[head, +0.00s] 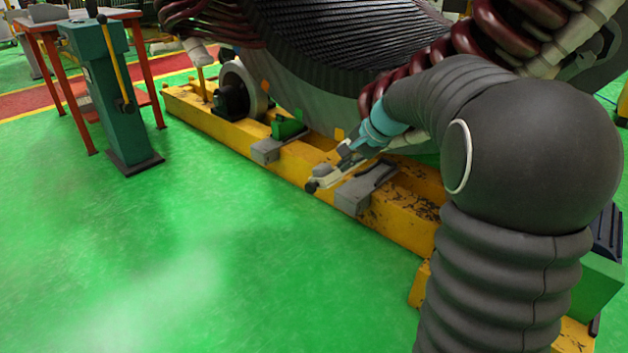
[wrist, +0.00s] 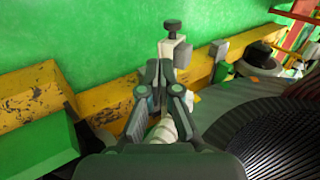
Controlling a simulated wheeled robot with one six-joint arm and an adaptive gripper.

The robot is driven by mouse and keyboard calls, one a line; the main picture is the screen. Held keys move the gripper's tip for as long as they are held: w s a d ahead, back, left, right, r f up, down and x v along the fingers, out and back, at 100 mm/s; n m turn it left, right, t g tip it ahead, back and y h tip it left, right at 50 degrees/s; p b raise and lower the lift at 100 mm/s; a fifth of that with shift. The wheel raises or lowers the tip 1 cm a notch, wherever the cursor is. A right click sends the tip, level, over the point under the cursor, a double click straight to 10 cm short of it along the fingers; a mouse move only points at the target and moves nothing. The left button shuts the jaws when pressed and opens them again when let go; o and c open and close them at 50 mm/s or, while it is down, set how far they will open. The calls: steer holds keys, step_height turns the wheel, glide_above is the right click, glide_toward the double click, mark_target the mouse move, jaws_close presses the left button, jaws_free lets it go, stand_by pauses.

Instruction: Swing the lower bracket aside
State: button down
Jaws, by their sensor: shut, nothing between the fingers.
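A pale bracket with a dark round knob, which looks like the lower bracket (head: 327,180), sticks out over the yellow base beam at the foot of the stator. It also shows in the wrist view as a pale block with a black knob (wrist: 180,52), just beyond my fingertips. My gripper (wrist: 159,66) is shut, with nothing held between its fingers. Its tips lie at or very near the near end of the bracket; I cannot tell whether they touch. In the head view my gripper (head: 346,150) is small and partly merges with the bracket.
The yellow beam (head: 295,172) carries grey blocks, one (head: 352,198) close beside the bracket. The stator (head: 320,95) with dark red coils rises behind. The green floor (head: 220,230) in front is clear. A green lever stand (head: 115,100) is at left.

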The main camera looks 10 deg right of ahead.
mark_target(315, 187)
steer(key=x, duration=0.4)
steer(key=w+b+x, duration=0.1)
steer(key=x, duration=0.8)
steer(key=shift+w+b, duration=0.3)
steer(key=shift+w+a+f, duration=0.2)
steer(key=shift+w, duration=0.1)
